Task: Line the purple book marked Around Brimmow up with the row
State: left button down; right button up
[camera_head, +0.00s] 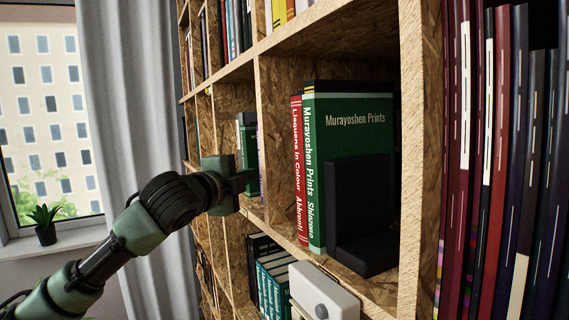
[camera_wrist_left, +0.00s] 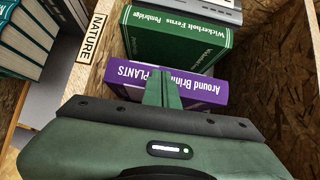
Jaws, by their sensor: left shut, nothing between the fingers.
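The purple book marked Around Brimmow (camera_wrist_left: 208,92) stands in a shelf compartment in the left wrist view, its lettered spine facing my gripper. The word PLANTS shows on its spine to the left of my fingers. My left gripper (camera_wrist_left: 162,90) is shut and empty, with its fingertips at the middle of the purple spine. I cannot tell whether they touch it. A green book marked Wickerholt Ferns (camera_wrist_left: 175,42) stands beside the purple one. In the head view my left gripper (camera_head: 246,182) reaches to the compartment front and hides most of the purple book. My right gripper is not in view.
A NATURE label (camera_wrist_left: 91,38) is on the shelf edge. Green Murayoshen Prints (camera_head: 350,118), a red book (camera_head: 299,170) and a black bookend (camera_head: 358,215) fill the nearer compartment. A white box (camera_head: 322,292) is below. Curtain and window stand left.

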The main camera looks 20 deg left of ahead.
pick_arm(q)
jog(key=shift+w, duration=0.3)
dwell(0.4)
jog(key=shift+w+d, duration=0.7)
jog(key=shift+w, duration=0.1)
dwell(0.3)
jog(key=shift+s+a+f, duration=0.1)
jog(key=shift+s+a, duration=1.4)
jog(key=shift+s, duration=0.2)
jog(key=shift+w, duration=0.1)
